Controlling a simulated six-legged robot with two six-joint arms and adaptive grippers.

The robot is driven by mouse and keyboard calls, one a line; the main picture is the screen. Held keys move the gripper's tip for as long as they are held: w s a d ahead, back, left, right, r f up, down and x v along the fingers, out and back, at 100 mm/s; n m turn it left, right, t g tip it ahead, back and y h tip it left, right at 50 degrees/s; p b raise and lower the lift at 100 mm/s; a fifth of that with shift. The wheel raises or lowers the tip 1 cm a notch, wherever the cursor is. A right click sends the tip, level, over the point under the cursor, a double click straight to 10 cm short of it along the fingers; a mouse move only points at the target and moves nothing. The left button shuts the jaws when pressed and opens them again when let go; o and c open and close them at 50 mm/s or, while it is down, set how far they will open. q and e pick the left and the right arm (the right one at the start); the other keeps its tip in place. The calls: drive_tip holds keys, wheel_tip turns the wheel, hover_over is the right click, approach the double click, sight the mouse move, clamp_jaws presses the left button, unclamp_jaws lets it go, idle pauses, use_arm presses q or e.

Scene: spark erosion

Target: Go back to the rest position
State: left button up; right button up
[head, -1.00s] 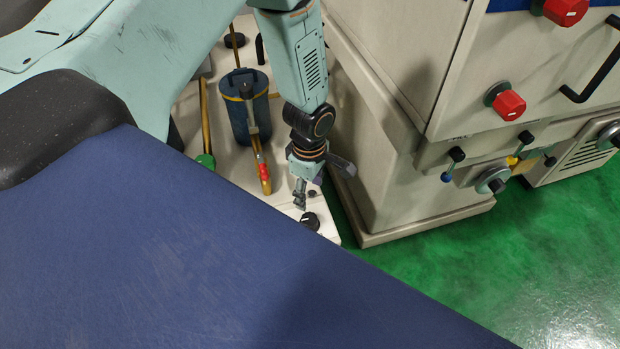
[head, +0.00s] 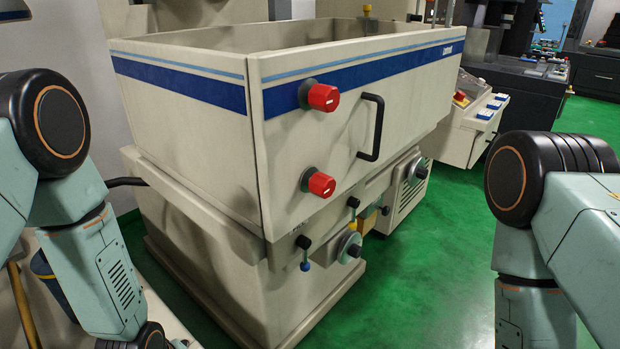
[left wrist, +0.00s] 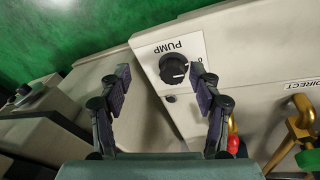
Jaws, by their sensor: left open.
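My left gripper (left wrist: 163,95) is open and empty in the left wrist view, with its two fingers spread apart. A black PUMP knob (left wrist: 174,68) on a pale panel (left wrist: 260,60) shows beyond and between the fingertips, apart from them. In the head view my left arm comes down at the left edge, and its gripper is below the frame. My right arm stands at the right edge, with its gripper out of view.
A cream machine tank with a blue stripe (head: 190,82) stands ahead, with red knobs (head: 322,97) and a black handle (head: 371,127). Brass valves (left wrist: 300,125) are right of the knob in the wrist view. Green floor (head: 440,260) is clear at centre right.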

use_arm(q)
drive_tip(key=s+f+m+g+b, duration=0.1)
drive_tip(key=s+f+m+b, duration=0.1)
drive_tip(key=s+f+b, duration=0.3)
drive_tip(key=s+f+m+g+b, duration=0.1)
drive_tip(key=s+f+m+b, duration=0.2)
drive_tip(key=s, duration=1.1)
wheel_tip(320, 180, down, 5)
drive_tip(key=shift+s+d+r+m+y+b, duration=0.2)
drive_tip(key=shift+s+m+y+b, duration=0.15)
drive_tip(key=shift+b, duration=0.85)
